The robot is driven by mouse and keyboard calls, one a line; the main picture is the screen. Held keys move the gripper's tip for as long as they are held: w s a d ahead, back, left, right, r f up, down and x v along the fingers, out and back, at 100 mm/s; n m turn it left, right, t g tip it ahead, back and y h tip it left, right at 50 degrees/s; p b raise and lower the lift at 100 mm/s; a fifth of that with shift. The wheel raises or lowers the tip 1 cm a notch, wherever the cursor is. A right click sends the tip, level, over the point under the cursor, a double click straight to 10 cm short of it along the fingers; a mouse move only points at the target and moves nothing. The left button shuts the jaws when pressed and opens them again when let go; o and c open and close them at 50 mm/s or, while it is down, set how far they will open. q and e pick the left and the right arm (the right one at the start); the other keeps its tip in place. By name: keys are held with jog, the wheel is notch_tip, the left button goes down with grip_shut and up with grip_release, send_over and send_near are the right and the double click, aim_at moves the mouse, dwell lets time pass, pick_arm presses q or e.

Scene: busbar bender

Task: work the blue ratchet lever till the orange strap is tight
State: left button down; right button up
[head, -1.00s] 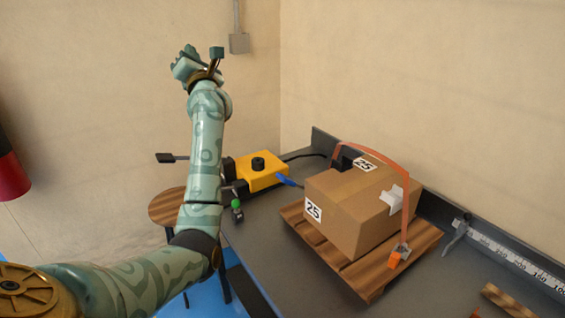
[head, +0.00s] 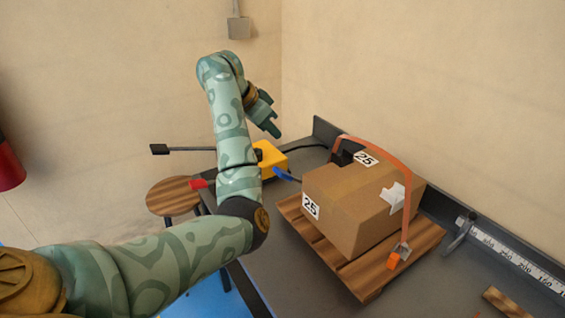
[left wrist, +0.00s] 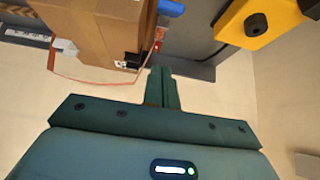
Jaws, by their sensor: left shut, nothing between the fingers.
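The blue ratchet lever (head: 286,175) sticks out between the yellow machine and the cardboard box (head: 350,225); its blue end shows at the top of the left wrist view (left wrist: 171,7). The orange strap (head: 402,170) arches loosely above the box, with a clear gap, and ends at an orange piece (head: 394,262) at the pallet's edge. The strap also shows as a thin loop in the left wrist view (left wrist: 95,82). My left gripper (head: 272,130) is shut and empty, above and behind the lever, apart from it. In the left wrist view its fingers (left wrist: 161,80) are together.
The box sits on a wooden pallet (head: 365,283) on the dark bench. A yellow machine (head: 270,156) with a black knob (left wrist: 256,23) stands left of it. A round stool (head: 170,197) is beside the bench. A ruler (head: 515,262) runs along the back right.

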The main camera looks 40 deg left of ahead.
pick_arm(q)
jog(key=shift+w+f, duration=0.1)
jog(key=shift+f, duration=0.05)
jog(key=b, duration=0.6)
send_over(283, 171)
jog(key=w+d, duration=0.1)
jog(key=w, duration=0.1)
jog(key=f, duration=0.8)
jog(key=shift+w+f, duration=0.2)
jog(key=shift+f, duration=0.15)
jog(key=shift+s+a+f, duration=0.25)
jog(key=shift+s+f, duration=0.2)
jog(key=shift+s, duration=0.1)
jog(key=shift+s+a+f, duration=0.2)
jog(key=shift+s+f, duration=0.25)
jog(key=shift+s, duration=0.05)
jog(key=shift+s+f, duration=0.15)
jog(key=shift+f, duration=0.15)
pick_arm(e)
jog(key=f, duration=0.2)
jog(key=s+f, duration=0.1)
jog(key=f, duration=0.2)
jog(key=shift+s+d+f, duration=0.1)
jog(key=shift+s+f, duration=0.25)
jog(key=shift+s, duration=0.05)
